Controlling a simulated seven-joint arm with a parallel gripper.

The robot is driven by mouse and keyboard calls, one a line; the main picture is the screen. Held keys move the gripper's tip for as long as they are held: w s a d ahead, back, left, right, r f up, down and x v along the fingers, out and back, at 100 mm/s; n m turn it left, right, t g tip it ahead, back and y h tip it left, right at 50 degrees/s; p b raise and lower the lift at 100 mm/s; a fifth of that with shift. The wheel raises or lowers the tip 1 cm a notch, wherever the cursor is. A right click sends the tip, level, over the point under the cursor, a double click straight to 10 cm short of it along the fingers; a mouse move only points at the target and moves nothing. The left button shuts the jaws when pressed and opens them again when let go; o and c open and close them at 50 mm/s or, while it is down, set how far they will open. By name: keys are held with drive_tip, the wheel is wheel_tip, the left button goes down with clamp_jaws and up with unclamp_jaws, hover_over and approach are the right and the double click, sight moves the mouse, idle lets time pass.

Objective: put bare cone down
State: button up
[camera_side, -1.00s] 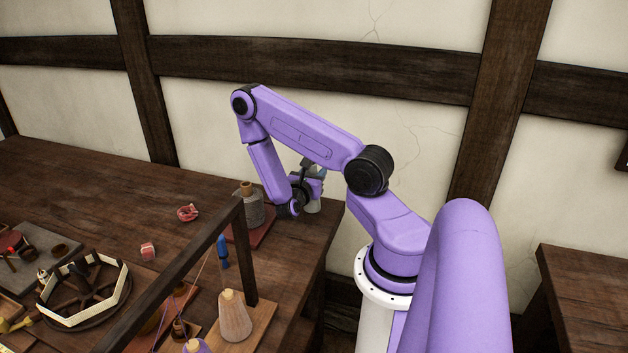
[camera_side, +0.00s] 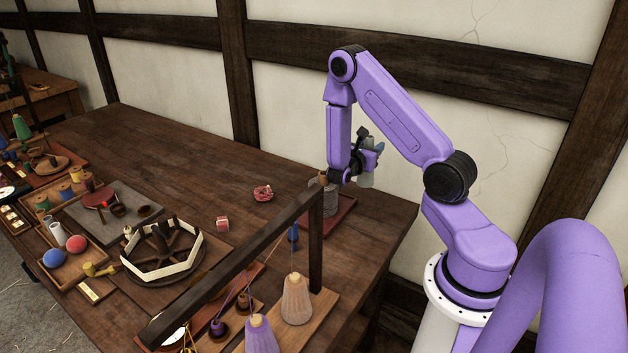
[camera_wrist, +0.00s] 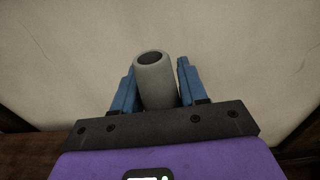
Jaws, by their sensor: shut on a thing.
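The bare cone (camera_wrist: 157,84) is a grey, hollow, tapering tube. In the wrist view it stands between the two blue fingers of my gripper (camera_wrist: 155,82), its open end facing up in the picture.
A grey cylinder with a wooden top (camera_side: 326,200) stands at the tray, close left of my gripper. A dark wooden frame (camera_side: 316,248) rises in front, with a pale cone (camera_side: 296,300) by its post. Bare table (camera_side: 190,150) lies to the left.

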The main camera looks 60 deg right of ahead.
drive_tip(key=w+r+n+t, duration=0.2)
drive_tip(key=w, duration=2.1)
wheel_tip(320, 180, down, 10)
drive_tip(key=shift+s+a+r, duration=0.15)
drive_tip(key=shift+a, duration=0.1)
drive_tip(key=shift+f, duration=0.2)
drive_tip(key=o, duration=1)
drive_tip(key=shift+o, duration=0.2)
drive_tip(key=shift+r, duration=0.1)
